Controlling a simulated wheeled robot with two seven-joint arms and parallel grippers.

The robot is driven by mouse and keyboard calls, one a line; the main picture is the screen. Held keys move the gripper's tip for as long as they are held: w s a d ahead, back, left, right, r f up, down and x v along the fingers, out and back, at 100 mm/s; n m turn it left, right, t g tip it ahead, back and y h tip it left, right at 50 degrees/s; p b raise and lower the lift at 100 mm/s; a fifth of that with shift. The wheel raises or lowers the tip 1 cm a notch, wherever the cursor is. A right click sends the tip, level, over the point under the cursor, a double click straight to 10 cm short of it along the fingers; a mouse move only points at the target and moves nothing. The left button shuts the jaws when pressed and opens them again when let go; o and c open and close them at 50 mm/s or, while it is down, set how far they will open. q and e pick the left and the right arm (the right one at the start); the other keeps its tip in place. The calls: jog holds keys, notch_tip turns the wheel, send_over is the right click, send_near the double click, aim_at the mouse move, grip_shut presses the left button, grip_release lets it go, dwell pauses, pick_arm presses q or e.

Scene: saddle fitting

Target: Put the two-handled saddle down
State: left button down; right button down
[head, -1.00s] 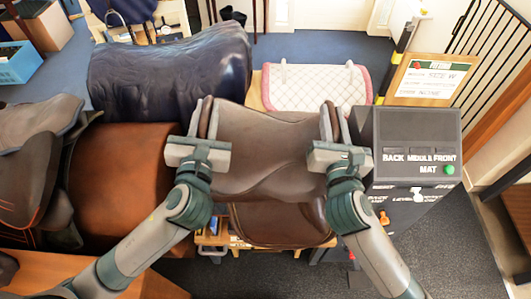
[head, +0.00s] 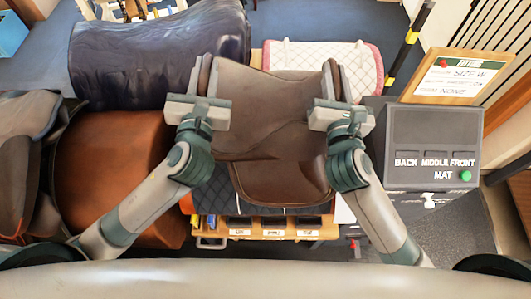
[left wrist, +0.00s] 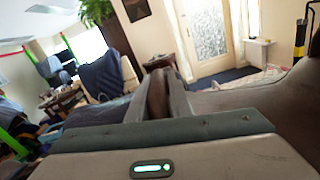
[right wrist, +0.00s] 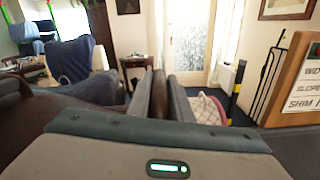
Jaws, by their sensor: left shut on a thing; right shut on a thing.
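The brown two-handled saddle (head: 265,120) hangs between my two grippers in the head view. My left gripper (head: 205,78) is shut on its left handle, which also shows between the fingers in the left wrist view (left wrist: 158,92). My right gripper (head: 333,80) is shut on its right handle, seen between the fingers in the right wrist view (right wrist: 159,95). Below the saddle shows a dark quilted pad (head: 212,195) over a wooden stand (head: 270,232). Whether the saddle touches what lies under it cannot be told.
A grey console (head: 432,135) marked BACK, MIDDLE, FRONT and MAT, with a green light, stands at the right. A sign board (head: 455,77) is behind it. An orange-brown padded form (head: 115,175) is at the left, a dark blue one (head: 155,55) behind. A white quilted pad (head: 322,58) lies behind the saddle.

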pick_arm(q)
jog(key=shift+s+a+r, duration=0.1)
pick_arm(e)
jog(key=shift+d+r, duration=0.2)
jog(key=shift+r, duration=0.1)
pick_arm(q)
jog(key=shift+f, duration=0.2)
pick_arm(e)
jog(key=shift+f, duration=0.2)
